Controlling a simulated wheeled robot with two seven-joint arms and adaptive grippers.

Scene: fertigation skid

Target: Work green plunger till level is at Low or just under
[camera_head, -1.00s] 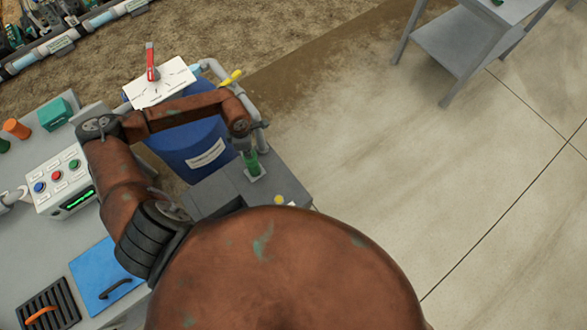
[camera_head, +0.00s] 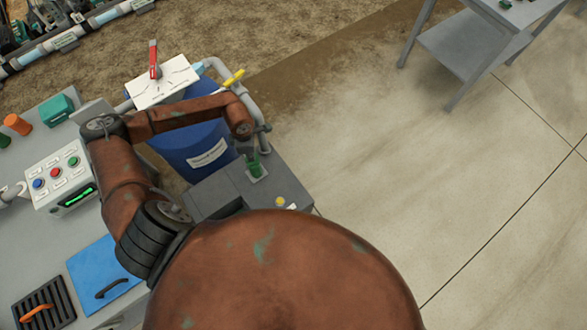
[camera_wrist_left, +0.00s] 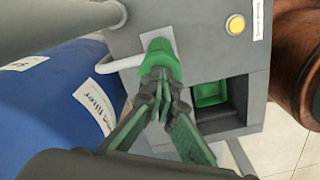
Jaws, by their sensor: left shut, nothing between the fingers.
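The green plunger (camera_head: 256,168) stands on a white plate on top of the grey box in the head view. It shows as a green knob (camera_wrist_left: 161,57) in the upper middle of the left wrist view. My left gripper (camera_head: 251,152) is directly over the plunger, its shut, empty fingertips (camera_wrist_left: 161,78) at the green knob. Whether the tips press on it or only hover close, I cannot tell. I cannot make out a level scale or Low mark. My right gripper is in neither view.
A blue barrel (camera_head: 195,148) stands behind the grey box, with a grey pipe (camera_head: 246,100) and yellow valve handle (camera_head: 233,77) nearby. A yellow button (camera_wrist_left: 235,24) and an opening with a green tray (camera_wrist_left: 210,93) are on the box. A button panel (camera_head: 60,175) lies left. Open floor lies right.

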